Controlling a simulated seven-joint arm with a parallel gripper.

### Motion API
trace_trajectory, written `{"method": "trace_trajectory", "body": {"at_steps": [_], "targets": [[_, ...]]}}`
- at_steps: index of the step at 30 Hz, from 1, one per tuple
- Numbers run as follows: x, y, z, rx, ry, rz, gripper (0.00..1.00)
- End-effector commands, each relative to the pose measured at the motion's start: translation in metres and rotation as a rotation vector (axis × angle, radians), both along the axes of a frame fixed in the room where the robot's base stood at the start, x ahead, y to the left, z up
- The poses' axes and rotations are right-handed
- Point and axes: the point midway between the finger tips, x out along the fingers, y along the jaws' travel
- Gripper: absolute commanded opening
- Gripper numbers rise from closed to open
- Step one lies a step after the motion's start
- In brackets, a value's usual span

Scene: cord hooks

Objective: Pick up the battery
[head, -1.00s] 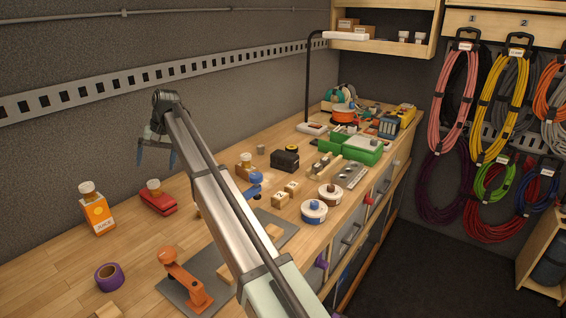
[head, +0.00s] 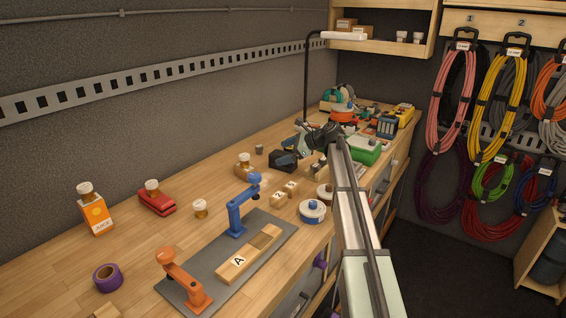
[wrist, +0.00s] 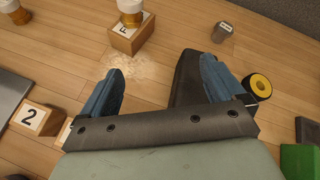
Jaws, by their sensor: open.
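In the wrist view this dark block (wrist: 186,82) lies by my right finger, partly hidden by that finger and the gripper body. My gripper (wrist: 161,65) is open, its two blue fingers apart and nothing held between them. Bare wood shows between the left finger and the block. In the head view my gripper (head: 295,147) is above and just behind the block, and it covers part of it.
A yellow-and-black roll (wrist: 258,86) lies right of the block. A grey cylinder (wrist: 222,32) and a block marked F (wrist: 132,37) with a jar on it stand beyond. A block marked 2 (wrist: 37,119) is at left. A green case (head: 366,150) stands nearby.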

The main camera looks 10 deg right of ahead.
Motion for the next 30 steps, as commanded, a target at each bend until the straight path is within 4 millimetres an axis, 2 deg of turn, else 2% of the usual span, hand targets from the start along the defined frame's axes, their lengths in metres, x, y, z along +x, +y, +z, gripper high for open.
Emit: {"method": "trace_trajectory", "body": {"at_steps": [1,3,6,9,12,17,30], "targets": [[-0.004,-0.024,-0.002,0.053,0.032,-0.066,0.96],[-0.006,-0.050,-0.003,0.121,0.071,-0.142,0.96],[-0.009,-0.078,-0.003,0.200,0.114,-0.223,0.96],[-0.012,-0.095,-0.002,0.251,0.141,-0.271,0.96],[-0.011,-0.102,-0.002,0.277,0.153,-0.294,0.96],[-0.005,-0.096,-0.006,0.281,0.157,-0.297,0.96],[0.035,-0.047,-0.031,0.278,0.156,-0.295,0.96]]}}
